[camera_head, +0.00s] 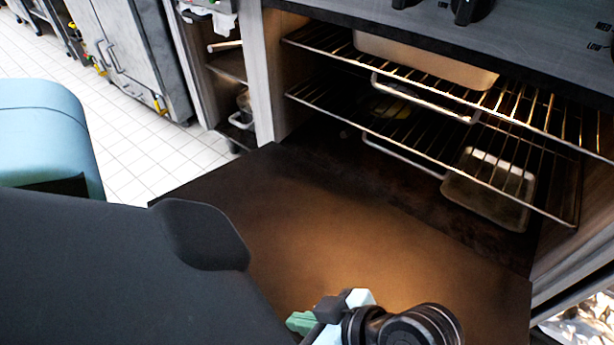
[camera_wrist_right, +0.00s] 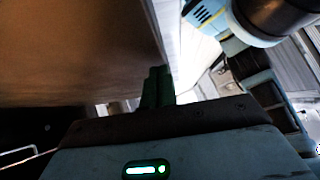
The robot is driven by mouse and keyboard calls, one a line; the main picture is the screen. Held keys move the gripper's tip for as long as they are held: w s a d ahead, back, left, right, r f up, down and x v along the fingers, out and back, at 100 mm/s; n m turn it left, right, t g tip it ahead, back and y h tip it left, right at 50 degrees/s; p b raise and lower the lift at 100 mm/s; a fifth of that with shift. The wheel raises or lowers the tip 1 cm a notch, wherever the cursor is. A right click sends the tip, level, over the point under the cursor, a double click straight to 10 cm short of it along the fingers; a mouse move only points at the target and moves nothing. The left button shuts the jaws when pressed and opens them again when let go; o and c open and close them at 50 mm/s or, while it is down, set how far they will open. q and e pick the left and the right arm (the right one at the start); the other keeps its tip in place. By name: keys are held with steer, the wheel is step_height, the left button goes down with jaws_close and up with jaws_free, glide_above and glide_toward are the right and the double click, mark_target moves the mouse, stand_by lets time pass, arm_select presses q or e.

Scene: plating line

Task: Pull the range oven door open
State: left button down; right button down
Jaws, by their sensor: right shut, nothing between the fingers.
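The range oven door (camera_head: 330,225) is folded down and open, its brown inner face up in front of the oven cavity. My right gripper (camera_head: 301,322) is at the bottom of the head view, with its green fingers over the door's near part in the picture. In the right wrist view its dark green fingers (camera_wrist_right: 157,88) are together and empty, near the edge of a brown panel (camera_wrist_right: 75,50) that looks like the door. I cannot tell whether they touch it. The door's handle is not visible. My left gripper is not in view.
Inside the oven are two wire racks (camera_head: 430,140), a pan (camera_head: 425,60) on the upper one and a metal tray (camera_head: 490,190) lower down. Open shelving (camera_head: 228,65) stands left of the oven. White tiled floor (camera_head: 150,150) is clear farther left, before a steel cabinet (camera_head: 130,60).

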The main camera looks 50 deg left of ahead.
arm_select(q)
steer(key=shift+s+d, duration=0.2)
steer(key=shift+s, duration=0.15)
